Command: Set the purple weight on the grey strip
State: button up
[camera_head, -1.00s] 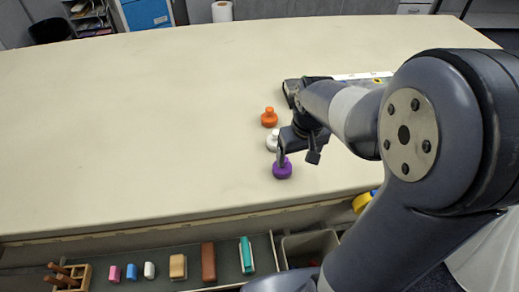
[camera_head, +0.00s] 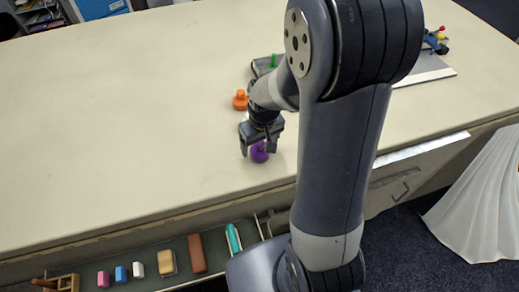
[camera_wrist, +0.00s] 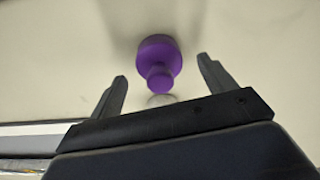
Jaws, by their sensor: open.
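The purple weight (camera_head: 260,153), a round body with a knob, stands near the table's front edge. My gripper (camera_head: 259,146) is above it, open and pointing down. In the wrist view the purple weight (camera_wrist: 160,58) is between the open fingers (camera_wrist: 162,69), with clear space on both sides; I see no contact. A grey strip (camera_head: 260,68) lies farther back, its left end beside a green peg; my arm hides much of it. A grey surface (camera_head: 432,68) with a pale front edge shows right of my arm; I cannot tell whether they join.
An orange weight (camera_head: 240,101) stands behind my gripper, to the left. A pale round thing (camera_wrist: 160,100) shows partly in the wrist view. The left of the table (camera_head: 110,120) is clear. An open drawer (camera_head: 150,283) with several blocks is below the front edge.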

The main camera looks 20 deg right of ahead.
jog(key=shift+w+f, duration=0.2)
jog(key=shift+f, duration=1.25)
jog(key=shift+c, duration=0.3)
jog(key=c, duration=1.5)
grip_shut()
jog(key=shift+r, duration=0.15)
